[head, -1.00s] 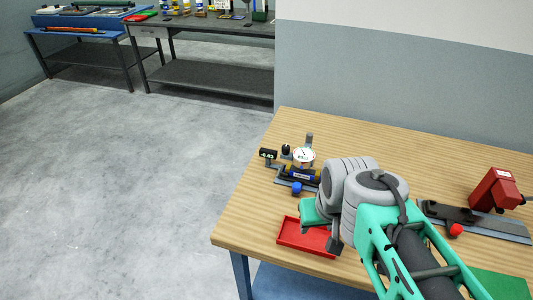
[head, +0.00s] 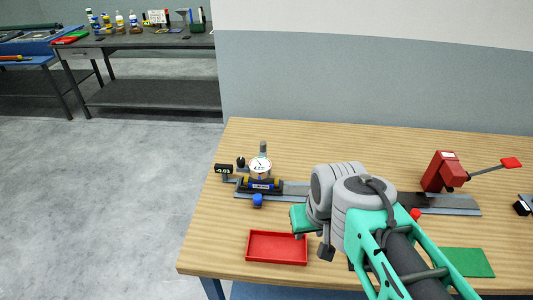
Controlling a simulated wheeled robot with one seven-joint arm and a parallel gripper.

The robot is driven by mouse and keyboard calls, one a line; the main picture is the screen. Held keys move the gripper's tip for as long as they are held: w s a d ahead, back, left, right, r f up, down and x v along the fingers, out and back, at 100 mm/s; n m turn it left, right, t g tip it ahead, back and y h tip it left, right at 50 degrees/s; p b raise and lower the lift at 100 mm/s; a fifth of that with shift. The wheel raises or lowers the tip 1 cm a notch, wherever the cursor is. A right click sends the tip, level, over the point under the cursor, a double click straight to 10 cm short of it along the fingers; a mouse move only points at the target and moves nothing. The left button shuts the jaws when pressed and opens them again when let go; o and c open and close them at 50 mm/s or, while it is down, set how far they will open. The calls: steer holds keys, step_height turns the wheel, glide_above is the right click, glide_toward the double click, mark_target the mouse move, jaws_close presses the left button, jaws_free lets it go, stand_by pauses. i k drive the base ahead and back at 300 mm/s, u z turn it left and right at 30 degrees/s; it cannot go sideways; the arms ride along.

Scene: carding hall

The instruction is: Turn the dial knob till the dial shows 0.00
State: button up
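The round white dial (head: 260,165) stands on a dark fixture at the left of the wooden table. Its needle is too small to read surely. A small black readout (head: 224,169) beside it shows green digits, perhaps -0.03. A black knob (head: 241,162) sits left of the dial and a blue knob (head: 258,201) in front of the fixture. I cannot tell which is the dial knob. My gripper (head: 325,250) is at the end of my teal and grey arm, right of the fixture and apart from it. Its fingers are not clear.
A red tray (head: 277,248) lies at the table's front left. A grey rail (head: 455,205) runs behind my arm. A red device with a lever (head: 442,172) and a green mat (head: 467,262) are at the right. The table behind the fixture is clear.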

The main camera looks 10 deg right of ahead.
mark_target(241, 161)
steer(key=z, duration=1.15)
steer(key=k, duration=1.65)
steer(key=u, duration=0.7)
steer(key=i, duration=1.6)
